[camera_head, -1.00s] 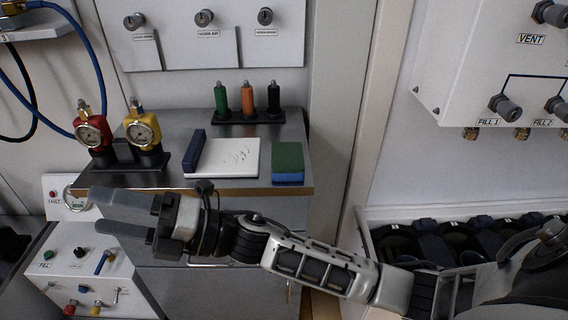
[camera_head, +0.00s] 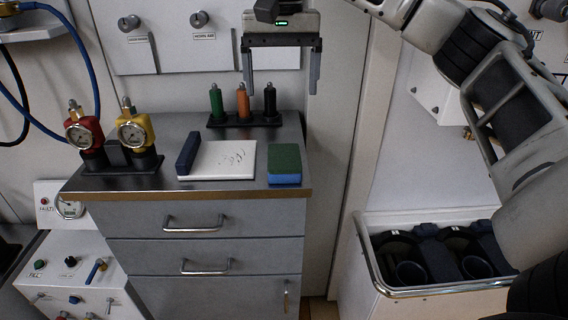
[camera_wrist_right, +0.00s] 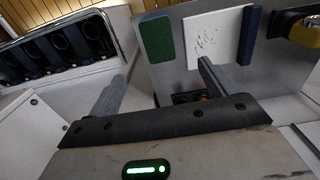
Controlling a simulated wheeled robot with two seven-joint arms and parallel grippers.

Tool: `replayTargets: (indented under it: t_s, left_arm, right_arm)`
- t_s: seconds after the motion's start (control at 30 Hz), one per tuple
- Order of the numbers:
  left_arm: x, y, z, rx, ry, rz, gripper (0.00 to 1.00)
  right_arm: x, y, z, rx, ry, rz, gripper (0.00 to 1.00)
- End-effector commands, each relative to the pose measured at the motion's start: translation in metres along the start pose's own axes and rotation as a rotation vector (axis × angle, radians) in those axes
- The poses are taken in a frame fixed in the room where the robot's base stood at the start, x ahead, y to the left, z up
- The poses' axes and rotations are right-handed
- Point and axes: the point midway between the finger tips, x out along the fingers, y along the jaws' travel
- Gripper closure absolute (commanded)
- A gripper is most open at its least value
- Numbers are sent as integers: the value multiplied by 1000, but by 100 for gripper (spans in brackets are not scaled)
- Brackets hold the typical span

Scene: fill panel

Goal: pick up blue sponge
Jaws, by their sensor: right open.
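The blue sponge (camera_head: 285,165) has a green top and a blue lower side. It lies near the front right corner of the grey cabinet top (camera_head: 215,133). It also shows in the right wrist view (camera_wrist_right: 157,38), green face toward the camera. My right gripper (camera_head: 282,88) is open and empty, pointing down above the back right of the cabinet, higher than the sponge and behind it. In the right wrist view its two fingers (camera_wrist_right: 160,88) are wide apart with nothing between them. My left gripper is not in view.
A white board (camera_head: 218,160) with a dark eraser (camera_head: 187,153) lies left of the sponge. Green, orange and black markers (camera_head: 243,104) stand behind it. Red and yellow gauges (camera_head: 134,129) stand at the left. A bin with dark cups (camera_head: 440,290) is at the lower right.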

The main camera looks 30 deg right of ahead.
Motion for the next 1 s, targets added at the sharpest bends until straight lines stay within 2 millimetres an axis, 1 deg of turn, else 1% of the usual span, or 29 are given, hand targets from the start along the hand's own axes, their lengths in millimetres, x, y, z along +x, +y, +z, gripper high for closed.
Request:
replayTargets:
  t_s: [0.03, 0.2, 0.3, 0.4, 0.5, 0.67, 0.9, 1.0]
  left_arm:
    - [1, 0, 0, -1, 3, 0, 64]
    - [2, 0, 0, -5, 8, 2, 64]
    - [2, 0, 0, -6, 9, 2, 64]
    - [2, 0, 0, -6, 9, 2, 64]
    - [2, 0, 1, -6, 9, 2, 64]
    - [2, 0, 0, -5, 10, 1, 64]
    - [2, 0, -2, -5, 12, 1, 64]
    - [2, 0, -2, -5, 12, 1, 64]
  right_arm:
    - [11, 1, 0, -1, -2, 4, 15]
    - [48, 0, 1, -1, -4, 3, 15]
    - [69, 0, 1, -1, -4, 1, 15]
    - [84, 0, 1, -2, -3, 0, 15]
    - [94, -1, 1, -2, -2, -1, 15]
    - [103, 0, 0, -1, -2, -2, 15]
    - [138, 5, -2, -1, -4, -1, 15]
    - [147, 5, -2, -1, -3, -3, 15]
